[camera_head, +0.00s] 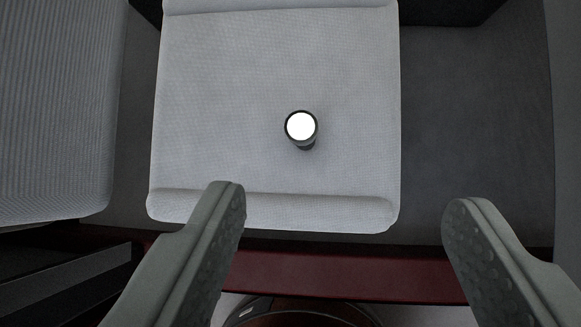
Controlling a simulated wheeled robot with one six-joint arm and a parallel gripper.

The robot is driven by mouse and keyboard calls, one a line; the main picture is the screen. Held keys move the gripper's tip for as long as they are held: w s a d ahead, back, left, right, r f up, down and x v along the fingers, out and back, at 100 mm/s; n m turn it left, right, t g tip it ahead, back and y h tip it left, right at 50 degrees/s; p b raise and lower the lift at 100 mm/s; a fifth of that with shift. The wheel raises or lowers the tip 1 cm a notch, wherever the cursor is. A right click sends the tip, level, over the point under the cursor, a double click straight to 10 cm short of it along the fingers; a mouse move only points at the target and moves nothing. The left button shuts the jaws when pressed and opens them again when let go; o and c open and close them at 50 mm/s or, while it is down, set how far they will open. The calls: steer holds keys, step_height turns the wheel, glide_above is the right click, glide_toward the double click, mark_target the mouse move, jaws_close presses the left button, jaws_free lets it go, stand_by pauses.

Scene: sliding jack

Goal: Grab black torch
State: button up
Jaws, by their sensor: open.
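The black torch (306,145) stands on a light grey cushion (220,100), with its bright white lens facing the camera. Its body is mostly hidden below the lens. My gripper (343,205) is open and empty, with one finger at the lower left and one at the lower right. The torch lies beyond the fingertips in the picture, between them sideways and a little nearer the left one. Nothing touches it.
Another grey cushion (50,110) is at the left. A dark grey surface (475,120) lies bare at the right. A dark red edge (340,276) runs along the front below the cushion. The cushion around the torch is clear.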

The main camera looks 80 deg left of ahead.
mark_target(298, 128)
steer(key=w+a+f+g, duration=0.1)
steer(key=w+f, duration=0.1)
steer(key=f, duration=0.5)
steer(key=w+a+f+g, duration=0.1)
steer(key=w+a+f, duration=0.1)
steer(key=f, duration=0.5)
steer(key=w+a+f+g, duration=0.1)
steer(key=w+f, duration=0.2)
steer(key=f, duration=0.5)
steer(key=shift+a+n, duration=0.3)
steer(key=shift+a, duration=0.05)
steer(key=shift+d+x, duration=0.15)
steer(key=shift+x, duration=1.2)
steer(key=shift+d+x, duration=0.1)
steer(key=shift+x, duration=1.2)
steer(key=shift+s, duration=0.1)
steer(key=shift+c, duration=0.4)
steer(key=c, duration=1.1)
